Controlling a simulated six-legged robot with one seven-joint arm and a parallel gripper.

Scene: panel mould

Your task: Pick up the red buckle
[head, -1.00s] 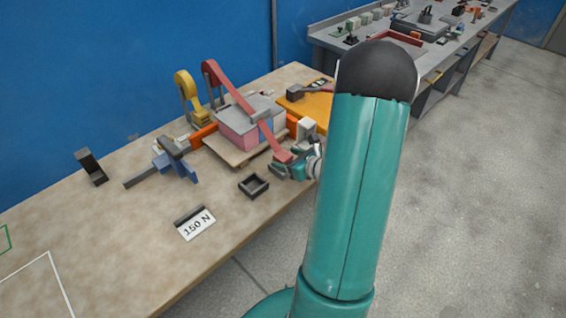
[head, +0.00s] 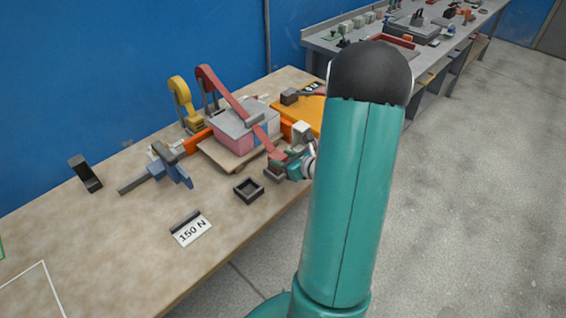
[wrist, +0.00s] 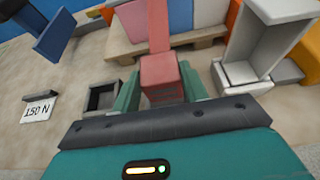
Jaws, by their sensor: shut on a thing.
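The red buckle (wrist: 162,77) is a red block at the near end of a long red strap (head: 232,96). The strap arches from the back of the bench over a pink and grey block (head: 234,142). In the wrist view the buckle sits between the two green fingers of my gripper (wrist: 160,88), which is shut on it. In the head view my gripper (head: 278,167) is at the bench's front edge, beside the block. The buckle is partly hidden by the fingers there.
A dark square tray (head: 249,197) stands left of my gripper, with a 150 N card (head: 192,231) beyond it. A blue and grey clamp-like tool (head: 160,169) lies further left. A pale bracket (wrist: 262,45) stands close on the right. The bench's front left is mostly clear.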

